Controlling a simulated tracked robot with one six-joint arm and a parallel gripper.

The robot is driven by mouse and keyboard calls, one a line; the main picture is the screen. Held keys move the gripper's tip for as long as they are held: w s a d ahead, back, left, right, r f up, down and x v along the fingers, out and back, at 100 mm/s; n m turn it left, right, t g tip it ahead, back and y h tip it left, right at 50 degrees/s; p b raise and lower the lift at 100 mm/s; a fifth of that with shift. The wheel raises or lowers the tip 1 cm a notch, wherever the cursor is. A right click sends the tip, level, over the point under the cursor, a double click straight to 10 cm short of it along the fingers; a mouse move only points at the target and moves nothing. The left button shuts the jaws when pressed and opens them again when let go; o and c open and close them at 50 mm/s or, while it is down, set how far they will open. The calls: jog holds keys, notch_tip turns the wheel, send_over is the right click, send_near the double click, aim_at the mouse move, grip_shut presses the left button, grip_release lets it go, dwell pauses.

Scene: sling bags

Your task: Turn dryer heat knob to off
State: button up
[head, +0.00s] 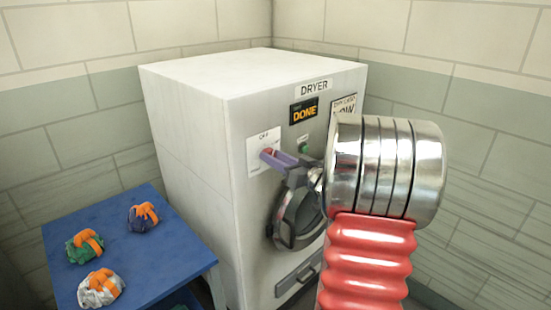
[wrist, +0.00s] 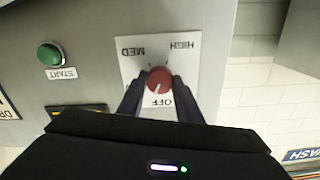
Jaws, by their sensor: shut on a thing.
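The white dryer (head: 190,130) stands against the tiled wall. Its red heat knob (wrist: 159,78) sits on a white plate marked OFF, MED and HIGH, which appears upside down in the wrist view. A pale pointer line on the knob points roughly toward the OFF label, slightly to its left in that view. My gripper (head: 272,156) reaches the knob from the right in the head view. Its two dark purple fingers are shut on the knob, one on each side. In the head view the fingers partly hide the knob and plate.
A green START button (wrist: 49,54) is beside the knob plate. The dryer display (head: 304,111) reads DONE. The round dryer door (head: 283,222) is below, partly behind my arm. A blue table (head: 150,250) at left holds several bundles with orange straps.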

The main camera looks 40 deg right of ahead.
jog(key=n, duration=0.5)
jog(key=shift+a+f, duration=0.1)
jog(key=shift+f, duration=0.2)
dwell(0.4)
jog(key=o, duration=1)
jog(key=shift+r, duration=0.2)
jog(key=shift+o, duration=0.2)
jog(key=shift+s, duration=0.1)
jog(key=s, duration=1.3)
jog(key=shift+s+d, duration=0.25)
jog(key=shift+s, duration=0.05)
jog(key=shift+n, duration=0.3)
